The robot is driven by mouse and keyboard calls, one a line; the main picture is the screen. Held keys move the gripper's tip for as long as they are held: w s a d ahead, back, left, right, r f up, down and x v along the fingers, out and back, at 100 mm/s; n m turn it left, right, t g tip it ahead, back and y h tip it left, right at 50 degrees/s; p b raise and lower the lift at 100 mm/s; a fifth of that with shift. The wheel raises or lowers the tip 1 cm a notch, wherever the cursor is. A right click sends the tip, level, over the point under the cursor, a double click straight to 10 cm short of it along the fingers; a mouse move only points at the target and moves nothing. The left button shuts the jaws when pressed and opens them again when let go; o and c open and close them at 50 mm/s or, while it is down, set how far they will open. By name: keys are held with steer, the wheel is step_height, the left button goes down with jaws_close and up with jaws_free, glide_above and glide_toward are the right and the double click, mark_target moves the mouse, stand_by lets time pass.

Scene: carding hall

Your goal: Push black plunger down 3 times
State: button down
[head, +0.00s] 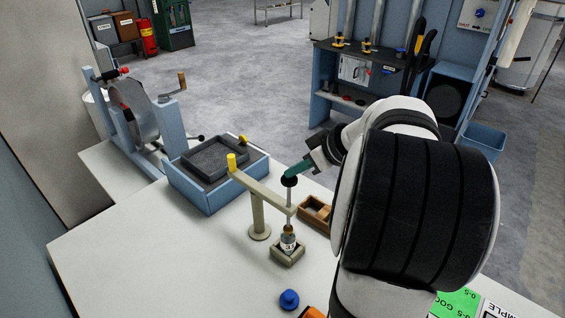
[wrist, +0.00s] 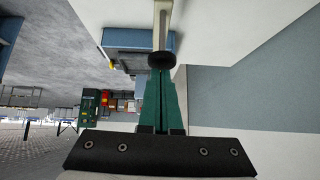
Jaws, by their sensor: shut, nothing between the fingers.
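The black plunger knob (head: 289,181) tops a thin upright rod held by a beige stand arm (head: 262,191). Under the rod a small labelled bottle (head: 288,243) stands in a square beige holder (head: 285,255). My gripper (head: 293,172) has teal fingers, shut and empty, with tips right at the top of the knob. In the wrist view the shut fingers (wrist: 160,76) point at the black knob (wrist: 161,60), and their tips overlap its near edge. I cannot tell whether they touch it.
A blue tray (head: 204,200) with a grey pad is left of the stand. A blue knobbed piece (head: 289,299) is near the front. The white table (head: 160,255) is clear at front left.

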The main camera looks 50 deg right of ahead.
mark_target(296, 179)
steer(key=shift+f, duration=0.1)
step_height(296, 179, down, 8)
steer(key=shift+r, duration=0.25)
step_height(296, 179, up, 4)
steer(key=shift+d+r, duration=0.1)
steer(key=shift+r, duration=0.1)
steer(key=v, duration=1)
steer(key=shift+w, duration=0.1)
stand_by(0.4)
